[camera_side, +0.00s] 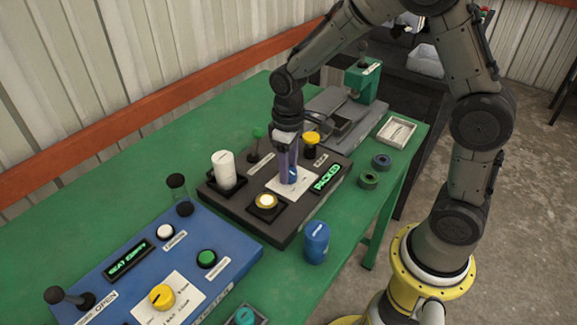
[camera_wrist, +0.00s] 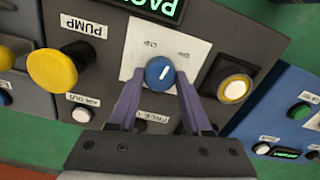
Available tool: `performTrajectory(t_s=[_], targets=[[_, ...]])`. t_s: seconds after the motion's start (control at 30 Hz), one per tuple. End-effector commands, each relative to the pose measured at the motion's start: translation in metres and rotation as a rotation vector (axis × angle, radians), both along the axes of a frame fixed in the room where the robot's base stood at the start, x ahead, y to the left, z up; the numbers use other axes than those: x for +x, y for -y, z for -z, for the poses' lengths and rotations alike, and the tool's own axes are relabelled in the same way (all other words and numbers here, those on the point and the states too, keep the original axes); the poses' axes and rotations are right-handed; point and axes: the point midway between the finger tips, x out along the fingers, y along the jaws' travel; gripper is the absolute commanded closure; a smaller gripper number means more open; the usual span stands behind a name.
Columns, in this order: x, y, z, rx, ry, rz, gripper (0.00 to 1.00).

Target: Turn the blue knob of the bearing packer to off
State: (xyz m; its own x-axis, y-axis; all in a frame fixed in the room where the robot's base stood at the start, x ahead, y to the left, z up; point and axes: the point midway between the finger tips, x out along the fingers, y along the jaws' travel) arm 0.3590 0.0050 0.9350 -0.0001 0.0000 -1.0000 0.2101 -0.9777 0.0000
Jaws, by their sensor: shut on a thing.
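The bearing packer (camera_side: 233,205) is a dark box on the green bench, with a green display reading PACKED (camera_side: 327,177). Its blue knob (camera_wrist: 160,72) sits on a white label plate (camera_wrist: 134,50). The knob's white pointer line leans slightly right of straight up in the wrist view. The small marks around it are too small to read surely. My gripper (camera_wrist: 160,80) comes down on the packer in the side view (camera_side: 288,178), its two purple fingers shut on the knob's two sides. In the side view the fingers mostly hide the knob.
On the packer are a yellow knob labelled PUMP (camera_wrist: 55,70), a lit yellow-ringed button (camera_side: 266,201) and a white cylinder (camera_side: 224,168). A blue control box (camera_side: 215,235) stands front left. A blue canister (camera_side: 315,240) and dark rings (camera_side: 369,179) lie near the bench edge.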

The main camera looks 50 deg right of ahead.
Motion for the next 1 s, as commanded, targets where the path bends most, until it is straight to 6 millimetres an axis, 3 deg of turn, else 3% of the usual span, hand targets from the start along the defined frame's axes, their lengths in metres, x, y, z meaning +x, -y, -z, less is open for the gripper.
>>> performTrajectory(t_s=[0.5, 1.0], targets=[[0.0001, 0.0004, -0.0010, 0.000, 0.001, 0.351, 1.00], [0.0000, 0.0004, -0.0011, 0.000, 0.001, 0.426, 1.00]])
